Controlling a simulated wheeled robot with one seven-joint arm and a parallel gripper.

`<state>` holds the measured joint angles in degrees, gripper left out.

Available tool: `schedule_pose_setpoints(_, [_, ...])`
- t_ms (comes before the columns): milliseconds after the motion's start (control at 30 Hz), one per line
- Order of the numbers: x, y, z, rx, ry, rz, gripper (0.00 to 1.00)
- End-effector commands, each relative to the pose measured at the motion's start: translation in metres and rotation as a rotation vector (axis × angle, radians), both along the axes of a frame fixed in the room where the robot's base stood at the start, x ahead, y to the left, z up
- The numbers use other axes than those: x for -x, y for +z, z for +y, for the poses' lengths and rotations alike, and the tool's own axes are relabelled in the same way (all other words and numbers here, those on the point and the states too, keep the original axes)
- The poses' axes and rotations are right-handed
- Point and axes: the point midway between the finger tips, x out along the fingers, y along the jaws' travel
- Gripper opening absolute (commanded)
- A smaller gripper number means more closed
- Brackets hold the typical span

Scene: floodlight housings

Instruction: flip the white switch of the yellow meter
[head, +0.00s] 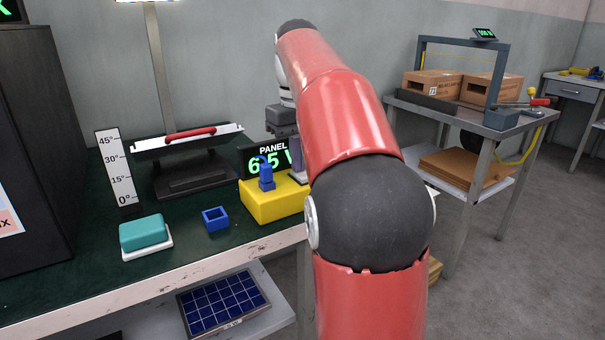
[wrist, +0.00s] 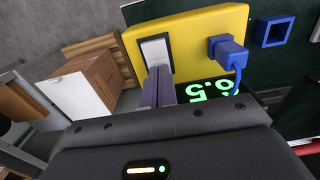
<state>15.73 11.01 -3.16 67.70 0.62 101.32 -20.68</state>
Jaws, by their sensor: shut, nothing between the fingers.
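The yellow meter (head: 262,206) stands on the green bench top, partly behind my arm in the head view. It fills the upper middle of the wrist view (wrist: 190,28). Its white switch (wrist: 155,50) sits in a dark frame on the meter's face; in the head view I cannot make it out. A blue plug with a cable (wrist: 228,50) is on the same face, to the right of the switch. My gripper (wrist: 159,72) is shut and empty, its fingertips at the near edge of the switch. I cannot tell whether they touch it.
The panel display (head: 268,160) reads about 6.5 V behind the meter. A blue open box (head: 215,219), a teal block (head: 142,232) on a white tray and a lamp stand with red handle (head: 190,134) share the bench. A metal cart with cartons (head: 432,84) stands right.

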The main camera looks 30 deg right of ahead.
Motion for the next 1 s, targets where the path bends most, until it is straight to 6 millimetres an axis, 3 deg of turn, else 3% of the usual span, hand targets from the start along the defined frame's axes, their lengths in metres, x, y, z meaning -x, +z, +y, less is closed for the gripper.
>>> schedule_pose_setpoints(167, [0.0, 0.003, 0.0, 0.0, 0.0, 0.0, 0.0])
schedule_pose_setpoints(1000, [-0.001, 0.063, 0.0, 0.0, 0.0, -0.001, 0.0])
